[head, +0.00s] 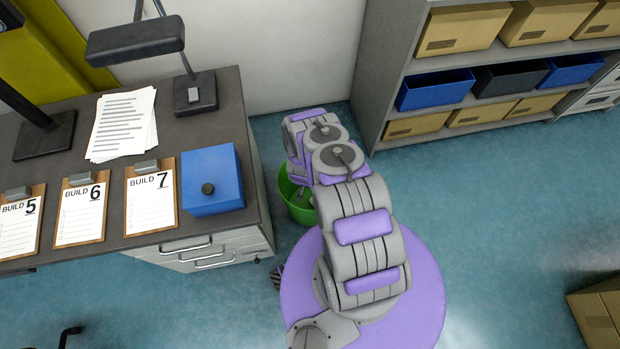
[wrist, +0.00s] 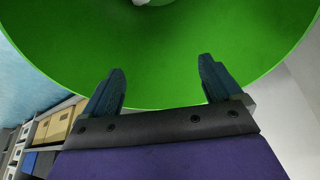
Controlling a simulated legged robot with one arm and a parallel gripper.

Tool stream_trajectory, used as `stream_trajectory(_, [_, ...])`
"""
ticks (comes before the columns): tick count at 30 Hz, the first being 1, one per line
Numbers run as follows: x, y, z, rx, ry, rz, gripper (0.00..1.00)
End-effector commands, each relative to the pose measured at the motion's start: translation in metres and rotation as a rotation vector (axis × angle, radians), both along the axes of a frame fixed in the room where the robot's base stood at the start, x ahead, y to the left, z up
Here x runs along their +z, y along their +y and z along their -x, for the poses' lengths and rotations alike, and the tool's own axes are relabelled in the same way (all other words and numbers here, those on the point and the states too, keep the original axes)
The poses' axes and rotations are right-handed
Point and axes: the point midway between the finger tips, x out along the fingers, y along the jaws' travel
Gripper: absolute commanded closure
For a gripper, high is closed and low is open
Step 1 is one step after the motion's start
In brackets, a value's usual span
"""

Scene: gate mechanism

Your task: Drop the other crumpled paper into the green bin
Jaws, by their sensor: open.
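The green bin (head: 297,200) stands on the floor between the desk and my body, partly hidden behind my arm in the head view. In the wrist view the green bin (wrist: 160,60) fills most of the picture, with its inner wall and curved rim showing. My gripper (wrist: 160,88) is open, with its two fingers apart over the bin's opening and nothing between them. A small piece of white crumpled paper (wrist: 152,2) shows inside the bin at the top edge of the wrist view, mostly cut off. My gripper's fingers are hidden in the head view.
A desk (head: 225,100) is at the left with a blue box (head: 212,180), clipboards (head: 150,200), paper sheets (head: 122,125) and a lamp (head: 137,40). Shelves (head: 400,70) with bins and boxes stand at the back right. A cardboard box (head: 597,312) is at the lower right.

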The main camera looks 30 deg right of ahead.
Motion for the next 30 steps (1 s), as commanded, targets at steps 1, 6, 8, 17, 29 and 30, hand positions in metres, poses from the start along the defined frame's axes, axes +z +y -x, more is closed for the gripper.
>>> stream_trajectory(1, [0.0, 0.0, 0.0, 0.0, 0.0, 0.0, 0.08])
stream_trajectory(6, [0.0, 0.0, 0.0, 0.0, 0.0, 0.0, 0.08])
stream_trajectory(8, [0.0, 0.0, 0.0, 0.0, 0.0, 0.0, 0.08])
stream_trajectory(17, [0.002, 0.0, 0.0, 0.0, 0.0, 0.0, 0.08])
stream_trajectory(29, [0.052, 0.0, 0.001, 0.001, 0.002, 0.0, 0.08])
stream_trajectory(30, [0.057, 0.0, 0.001, 0.0, 0.002, 0.0, 0.08])
